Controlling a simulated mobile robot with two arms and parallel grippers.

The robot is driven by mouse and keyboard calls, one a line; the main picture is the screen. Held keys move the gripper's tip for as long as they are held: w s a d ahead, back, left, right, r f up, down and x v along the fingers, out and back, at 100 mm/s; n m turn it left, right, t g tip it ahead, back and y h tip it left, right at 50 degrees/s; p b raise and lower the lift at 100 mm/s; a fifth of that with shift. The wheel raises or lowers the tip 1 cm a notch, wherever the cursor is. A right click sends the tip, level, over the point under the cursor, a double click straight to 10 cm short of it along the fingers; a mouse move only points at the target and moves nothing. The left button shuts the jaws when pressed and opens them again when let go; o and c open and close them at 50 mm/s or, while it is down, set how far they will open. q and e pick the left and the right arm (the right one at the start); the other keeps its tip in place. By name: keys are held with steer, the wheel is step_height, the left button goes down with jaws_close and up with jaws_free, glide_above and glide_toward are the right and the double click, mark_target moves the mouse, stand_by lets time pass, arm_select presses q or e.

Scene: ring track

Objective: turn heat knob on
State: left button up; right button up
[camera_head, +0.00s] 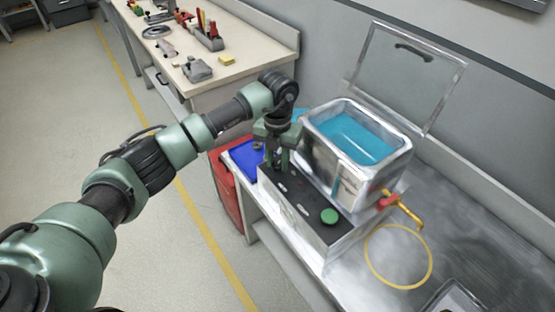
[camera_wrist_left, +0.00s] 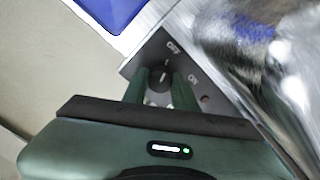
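The heat knob (camera_wrist_left: 160,78) is a small dark knob with a white mark, on a dark control panel printed OFF and ON. In the left wrist view its mark points up, near the OFF side. My left gripper (camera_wrist_left: 160,84) has one green finger on each side of the knob; whether they press on it is not clear. In the head view the left gripper (camera_head: 278,158) points down at the far left end of the panel (camera_head: 297,193) and hides the knob. The panel belongs to a metal bath of blue liquid (camera_head: 355,138). My right gripper is not in view.
A green round button (camera_head: 329,215) sits on the panel's near end. The raised lid (camera_head: 405,75) stands behind the bath. A red-handled tap (camera_head: 390,200) and yellow ring (camera_head: 369,268) are at right. A blue tray (camera_head: 243,158) lies left of the panel.

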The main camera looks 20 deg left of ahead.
arm_select(q)
jaws_close()
steer(key=m+b, duration=0.3)
steer(key=shift+f+m, duration=0.15)
steer(key=shift+m, duration=0.25)
steer(key=m+b, duration=0.4)
steer(key=m, duration=0.1)
steer(key=shift+r+m+b, duration=0.2)
steer(key=shift+m+b, duration=1.1)
steer(key=shift+m, duration=1.2)
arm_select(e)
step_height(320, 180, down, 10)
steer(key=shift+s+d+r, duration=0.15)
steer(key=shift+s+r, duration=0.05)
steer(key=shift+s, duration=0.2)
arm_select(q)
steer(key=o, duration=0.8)
jaws_free()
